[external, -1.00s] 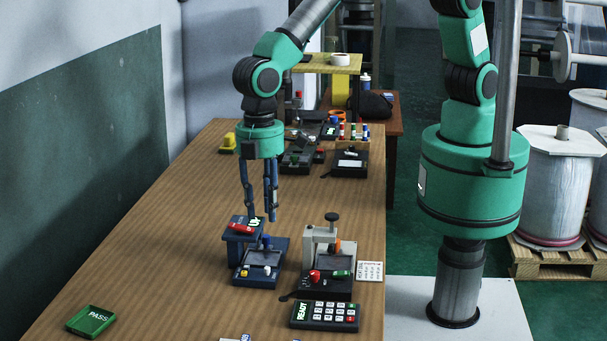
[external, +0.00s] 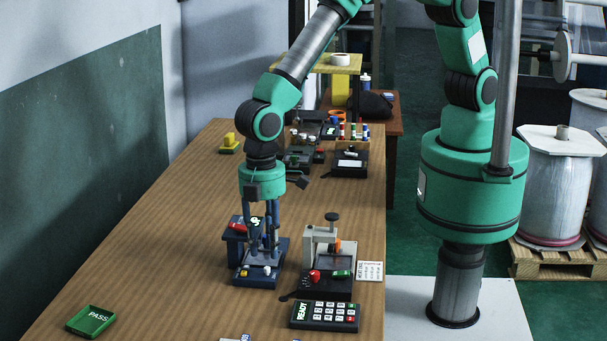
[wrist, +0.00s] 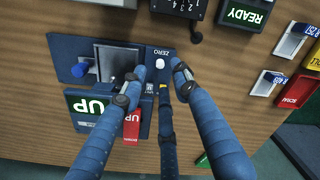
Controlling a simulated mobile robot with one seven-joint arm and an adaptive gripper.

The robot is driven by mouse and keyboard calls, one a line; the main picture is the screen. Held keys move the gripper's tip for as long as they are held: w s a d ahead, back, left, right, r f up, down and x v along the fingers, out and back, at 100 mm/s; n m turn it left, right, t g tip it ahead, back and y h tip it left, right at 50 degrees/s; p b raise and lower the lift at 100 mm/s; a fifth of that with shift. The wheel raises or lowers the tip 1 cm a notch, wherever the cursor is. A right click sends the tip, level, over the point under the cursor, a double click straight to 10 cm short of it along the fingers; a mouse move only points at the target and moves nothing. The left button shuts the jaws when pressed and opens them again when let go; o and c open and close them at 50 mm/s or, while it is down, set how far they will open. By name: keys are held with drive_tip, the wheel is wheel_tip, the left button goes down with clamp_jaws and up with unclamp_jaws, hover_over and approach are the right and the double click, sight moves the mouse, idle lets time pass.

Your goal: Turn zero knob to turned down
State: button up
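The zero knob (wrist: 162,63) is a small white knob beside the ZERO label on a dark blue gauge device (external: 242,284). The device also shows in the wrist view (wrist: 62,60), with a lit green display reading UP (wrist: 92,105). My gripper (external: 264,248) points down over the device. In the wrist view its blue fingers (wrist: 159,72) are spread, with tips on either side of the knob and a gap between them. I cannot tell whether any tip touches it. In the external view the fingers partly cover the device.
A red lever (wrist: 132,124), a blue knob (wrist: 80,69) and a yellow button are on the same device. A grey and black device (external: 325,262) stands close on the right, with a READY keypad (external: 325,316) in front. A green PASS tray (external: 91,320) lies front left, with bare table between.

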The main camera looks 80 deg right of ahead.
sight(267, 268)
drive_tip(key=shift+a+f+b, duration=0.1)
drive_tip(key=shift+f+b, duration=0.25)
drive_tip(key=shift+f, duration=1.95)
clamp_jaws()
